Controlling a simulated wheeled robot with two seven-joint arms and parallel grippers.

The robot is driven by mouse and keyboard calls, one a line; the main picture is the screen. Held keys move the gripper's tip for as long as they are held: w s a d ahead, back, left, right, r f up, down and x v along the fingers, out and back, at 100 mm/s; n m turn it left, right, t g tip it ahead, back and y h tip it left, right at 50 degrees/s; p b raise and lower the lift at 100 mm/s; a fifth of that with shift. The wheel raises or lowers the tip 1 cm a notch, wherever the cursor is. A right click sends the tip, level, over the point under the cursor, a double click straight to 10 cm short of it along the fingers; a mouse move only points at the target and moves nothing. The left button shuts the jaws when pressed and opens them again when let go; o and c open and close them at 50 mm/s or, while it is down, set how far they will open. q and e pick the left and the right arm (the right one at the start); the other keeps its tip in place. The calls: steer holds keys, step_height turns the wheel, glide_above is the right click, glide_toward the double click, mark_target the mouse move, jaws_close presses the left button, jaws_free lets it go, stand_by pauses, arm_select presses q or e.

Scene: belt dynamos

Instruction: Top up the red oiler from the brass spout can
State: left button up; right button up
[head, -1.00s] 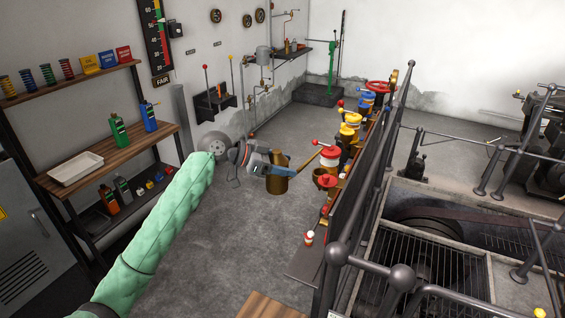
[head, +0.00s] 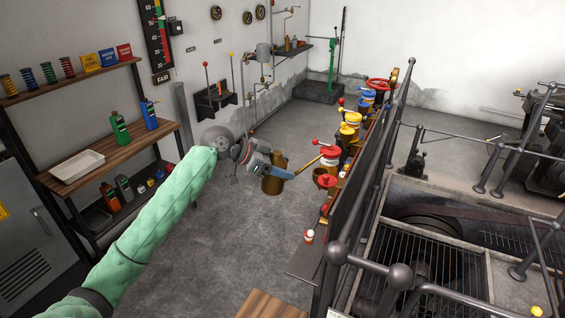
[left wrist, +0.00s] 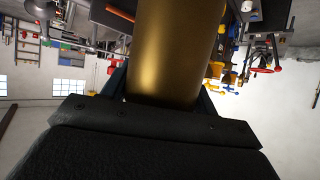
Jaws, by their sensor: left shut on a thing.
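The brass spout can (head: 271,186) is in my left gripper (head: 278,171), which is shut on it. It hangs in the air above the grey floor, left of the row of oilers. Its thin spout (head: 308,164) slants up to the right. The spout tip shows just left of the red oiler (head: 331,155), which has a red lid and a pale band. I cannot tell whether they touch. In the left wrist view the brass can (left wrist: 177,50) fills the top middle, between the fingers. My right gripper is not in view.
Blue (head: 367,97) and yellow (head: 348,132) oilers stand farther along the same row. A dark railing (head: 345,205) runs behind them, beside a grated pit (head: 420,275). A shelf (head: 110,165) with bottles and a white tray (head: 77,167) stands left.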

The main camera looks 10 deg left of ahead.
arm_select(q)
steer(key=shift+a, duration=0.1)
steer(key=shift+y+p, duration=0.3)
steer(key=shift+p, duration=0.05)
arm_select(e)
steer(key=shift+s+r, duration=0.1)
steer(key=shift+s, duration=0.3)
arm_select(q)
steer(key=shift+a, duration=0.1)
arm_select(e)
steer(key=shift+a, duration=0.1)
